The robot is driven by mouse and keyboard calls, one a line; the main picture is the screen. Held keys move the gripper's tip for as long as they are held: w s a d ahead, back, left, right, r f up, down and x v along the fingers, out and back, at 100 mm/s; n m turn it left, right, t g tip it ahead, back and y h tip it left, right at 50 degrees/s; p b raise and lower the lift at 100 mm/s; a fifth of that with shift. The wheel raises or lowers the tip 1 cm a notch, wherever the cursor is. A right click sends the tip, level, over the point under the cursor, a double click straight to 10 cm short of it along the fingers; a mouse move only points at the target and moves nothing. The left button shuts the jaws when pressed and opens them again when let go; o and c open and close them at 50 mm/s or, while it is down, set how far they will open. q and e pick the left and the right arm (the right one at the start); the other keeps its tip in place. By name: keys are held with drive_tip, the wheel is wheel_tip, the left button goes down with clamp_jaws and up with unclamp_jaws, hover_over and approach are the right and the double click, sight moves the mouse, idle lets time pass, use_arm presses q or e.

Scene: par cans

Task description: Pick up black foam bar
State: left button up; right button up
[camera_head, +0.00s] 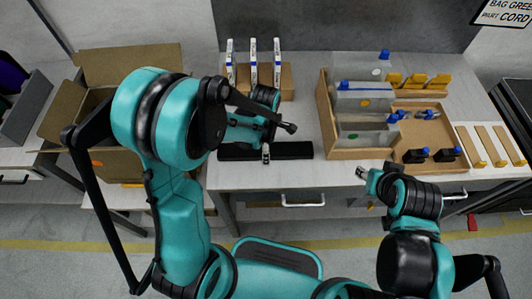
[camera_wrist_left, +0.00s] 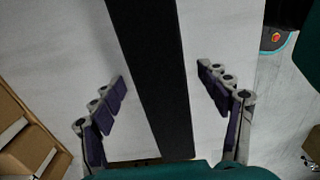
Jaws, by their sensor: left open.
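The black foam bar (camera_head: 292,150) lies along the front edge of the table, left of the wooden organizer. My left gripper (camera_head: 266,152) is over the bar, and my arm hides part of the bar's middle. In the left wrist view, the bar (camera_wrist_left: 150,50) runs between the two spread fingers of my left gripper (camera_wrist_left: 162,78). There is a gap on each side, and neither finger visibly touches it. My right gripper (camera_head: 367,175) is in front of the table, below the organizer and away from the bar. Its fingers are too small to read.
A wooden organizer (camera_head: 328,118) with dividers and blue-capped bottles stands right of the bar. A box with white upright tubes (camera_head: 277,62) stands behind it. An open cardboard box (camera_head: 66,108) is at left. Small yellow-ended boards (camera_head: 488,147) lie at far right.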

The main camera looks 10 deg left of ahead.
use_arm(q)
drive_tip(key=shift+f, duration=0.45)
drive_tip(key=shift+r, duration=0.1)
drive_tip(key=c, duration=1)
drive_tip(key=shift+c, duration=0.2)
drive_tip(key=shift+r, duration=0.1)
